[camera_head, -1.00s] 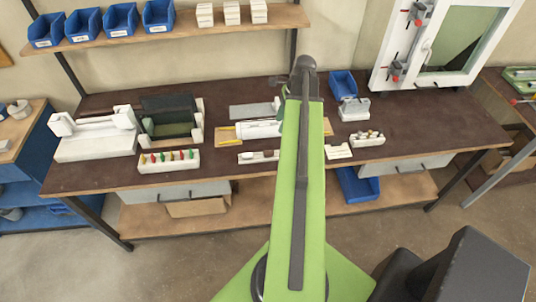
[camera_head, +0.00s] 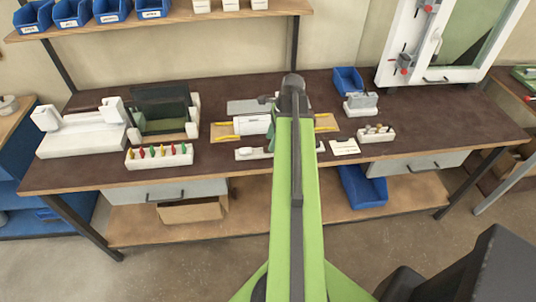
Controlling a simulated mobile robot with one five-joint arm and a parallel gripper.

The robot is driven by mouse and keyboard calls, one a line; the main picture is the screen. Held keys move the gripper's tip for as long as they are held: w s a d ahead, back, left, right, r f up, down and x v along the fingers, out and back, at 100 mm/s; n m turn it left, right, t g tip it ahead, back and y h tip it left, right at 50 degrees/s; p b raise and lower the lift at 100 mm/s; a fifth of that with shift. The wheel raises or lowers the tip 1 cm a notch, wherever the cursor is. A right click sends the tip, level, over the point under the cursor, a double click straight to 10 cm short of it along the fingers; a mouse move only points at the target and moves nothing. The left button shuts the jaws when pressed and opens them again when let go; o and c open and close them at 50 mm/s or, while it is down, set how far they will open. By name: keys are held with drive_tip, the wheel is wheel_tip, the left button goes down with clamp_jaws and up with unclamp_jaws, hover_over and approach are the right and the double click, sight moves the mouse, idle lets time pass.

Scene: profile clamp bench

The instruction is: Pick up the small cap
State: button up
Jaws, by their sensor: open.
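I cannot single out the small cap for certain; it is too small to tell or hidden. A low white holder (camera_head: 247,154) lies near the bench's front edge, just left of my green arm, which covers part of it. Another white holder (camera_head: 377,137) with several small pieces stands to the right of my arm. My gripper (camera_head: 268,99) shows only as a small dark part at the arm's far end, over the middle of the bench. It is open, with its fingertips mostly hidden and nothing visible in it.
The dark brown bench (camera_head: 440,117) has free room at right. A white clamp fixture (camera_head: 255,125) lies on a wooden board beneath my arm. A holder with coloured pegs (camera_head: 160,157) and a white fixture (camera_head: 80,138) stand at left. A blue bin (camera_head: 348,80) stands behind.

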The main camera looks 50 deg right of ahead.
drive_tip(key=b+x, duration=0.2)
drive_tip(key=x, duration=0.1)
drive_tip(key=shift+f, duration=0.2)
drive_tip(key=shift+r, duration=0.2)
drive_tip(key=shift+c, duration=0.5)
clamp_jaws()
